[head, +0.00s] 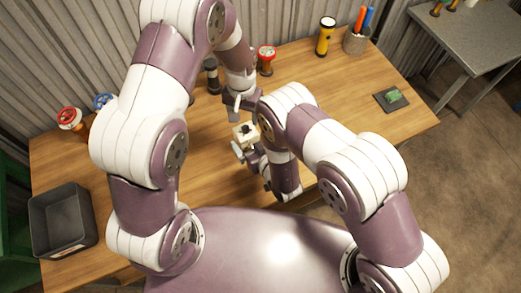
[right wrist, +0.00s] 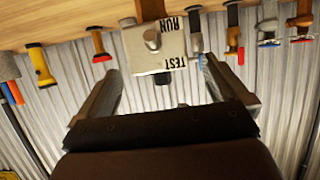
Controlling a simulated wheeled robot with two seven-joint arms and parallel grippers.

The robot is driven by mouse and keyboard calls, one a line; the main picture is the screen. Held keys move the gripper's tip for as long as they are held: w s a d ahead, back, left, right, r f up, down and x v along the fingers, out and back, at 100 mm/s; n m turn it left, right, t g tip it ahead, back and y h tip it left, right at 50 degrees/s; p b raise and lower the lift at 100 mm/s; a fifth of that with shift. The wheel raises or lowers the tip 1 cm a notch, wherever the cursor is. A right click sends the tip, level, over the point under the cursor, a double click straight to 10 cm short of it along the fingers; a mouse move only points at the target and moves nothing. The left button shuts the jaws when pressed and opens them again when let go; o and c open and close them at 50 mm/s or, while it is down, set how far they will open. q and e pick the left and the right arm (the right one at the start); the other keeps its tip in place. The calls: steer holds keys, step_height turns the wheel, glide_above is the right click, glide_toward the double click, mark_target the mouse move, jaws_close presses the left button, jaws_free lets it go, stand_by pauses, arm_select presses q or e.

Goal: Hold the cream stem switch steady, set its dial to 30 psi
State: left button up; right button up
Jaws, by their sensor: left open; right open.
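The cream stem switch (head: 245,131) is a small cream box with a dark knob on top, standing near the middle of the table. In the right wrist view the switch (right wrist: 172,55) appears upside down, with TEST and RUN lettering and a grey round knob on its face. My right gripper (head: 247,154) is open just in front of the box; in its wrist view the two fingers (right wrist: 162,88) are spread, with the box beyond and between them. My left gripper (head: 243,103) is open above and behind the box, apart from it. No psi numbers are readable.
Red-topped valves stand at the back (head: 266,55) and left (head: 68,117), beside a blue one (head: 103,101). A yellow flashlight (head: 325,37) and a pen cup (head: 355,41) stand back right. A dark pad (head: 391,100) lies right; a grey bin (head: 62,218) sits left. The right tabletop is mostly clear.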

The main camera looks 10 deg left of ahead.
mark_target(245, 128)
steer(key=x, duration=0.4)
steer(key=shift+w+a+f, duration=0.1)
steer(key=shift+w+a, duration=0.05)
steer(key=shift+w, duration=0.1)
steer(key=c, duration=1.4)
arm_select(q)
steer(key=shift+r, duration=0.15)
steer(key=c, duration=0.4)
step_height(245, 128, up, 5)
steer(key=n, duration=0.4)
steer(key=shift+n, duration=0.4)
steer(key=shift+c, duration=0.4)
arm_select(e)
steer(key=shift+s, duration=0.1)
arm_select(q)
steer(key=shift+n, duration=0.4)
step_height(245, 128, down, 11)
steer(key=shift+f, duration=0.2)
